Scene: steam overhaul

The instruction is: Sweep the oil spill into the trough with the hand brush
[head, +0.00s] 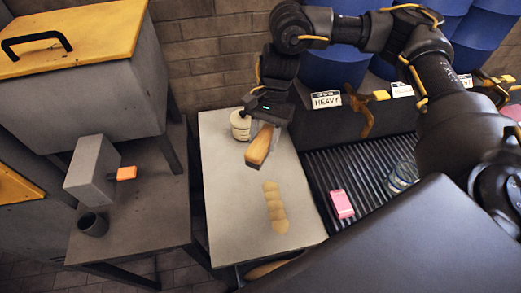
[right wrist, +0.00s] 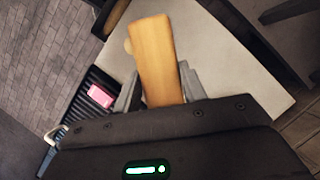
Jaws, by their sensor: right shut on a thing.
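My right gripper (head: 268,118) is shut on the wooden hand brush (head: 262,146) and holds it over the grey table (head: 222,190). The brush also fills the middle of the right wrist view (right wrist: 155,60); its bristles are not clear. The oil spill (head: 275,207) shows as a row of overlapping tan patches on the table, nearer the front edge than the brush. A little tan shows beside the brush in the right wrist view. What looks like the trough (head: 266,269), dark-rimmed and tan inside, is partly hidden below the table's front edge. My left gripper is not in view.
A pale can (head: 240,125) stands close behind the gripper. Right of the table is a ribbed dark conveyor (head: 338,172) with a pink block (head: 341,204) and a glass-like ring (head: 402,177). A grey block (head: 92,170) and a dark cup (head: 93,224) are on the left bench.

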